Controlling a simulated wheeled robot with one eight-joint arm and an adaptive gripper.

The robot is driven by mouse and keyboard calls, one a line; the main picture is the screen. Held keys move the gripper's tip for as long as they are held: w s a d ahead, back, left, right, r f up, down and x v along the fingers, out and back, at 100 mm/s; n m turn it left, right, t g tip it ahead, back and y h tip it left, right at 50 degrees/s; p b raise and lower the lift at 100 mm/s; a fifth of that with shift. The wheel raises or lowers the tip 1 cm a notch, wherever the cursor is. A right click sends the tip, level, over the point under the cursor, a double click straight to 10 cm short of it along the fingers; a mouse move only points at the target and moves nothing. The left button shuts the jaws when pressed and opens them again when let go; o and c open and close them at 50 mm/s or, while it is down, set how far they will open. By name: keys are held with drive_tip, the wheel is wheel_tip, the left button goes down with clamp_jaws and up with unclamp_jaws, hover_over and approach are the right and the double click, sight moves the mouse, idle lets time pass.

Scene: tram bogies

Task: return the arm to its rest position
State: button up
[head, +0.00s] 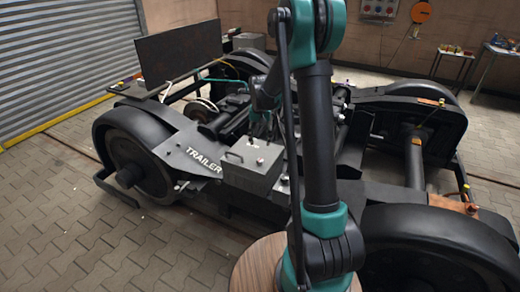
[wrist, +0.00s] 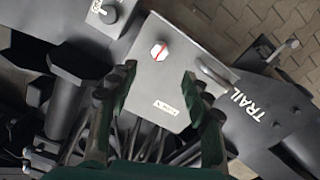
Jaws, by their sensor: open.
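My arm rises in the middle of the head view and bends over the tram bogie. In the wrist view my gripper (wrist: 160,85) has its two green fingers spread wide with nothing between them. Beyond the fingers is a grey box (wrist: 185,55) with a red and white knob (wrist: 159,50), a handle and a small label. The same grey box (head: 250,162) sits on the bogie in the head view, beside the word TRAILER.
The dark bogie frame (head: 185,148) with large wheels (head: 135,155) fills the middle. An upright dark panel (head: 180,52) stands at its far left. A roller shutter (head: 60,60) lines the left. Small tables (head: 453,55) stand at the back right. Paved floor (head: 60,220) is clear at the front left.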

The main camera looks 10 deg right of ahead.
drive_tip(key=shift+r, duration=0.85)
drive_tip(key=s+d+n+t, duration=0.1)
drive_tip(key=s+d+t, duration=0.1)
drive_tip(key=s, duration=1.3)
drive_tip(key=s+d+n+t, duration=0.1)
drive_tip(key=s+d+t, duration=0.1)
drive_tip(key=s, duration=1.3)
drive_tip(key=shift+s+d+f+n, duration=0.15)
drive_tip(key=shift+s+f+n, duration=0.05)
drive_tip(key=shift+s+n, duration=0.2)
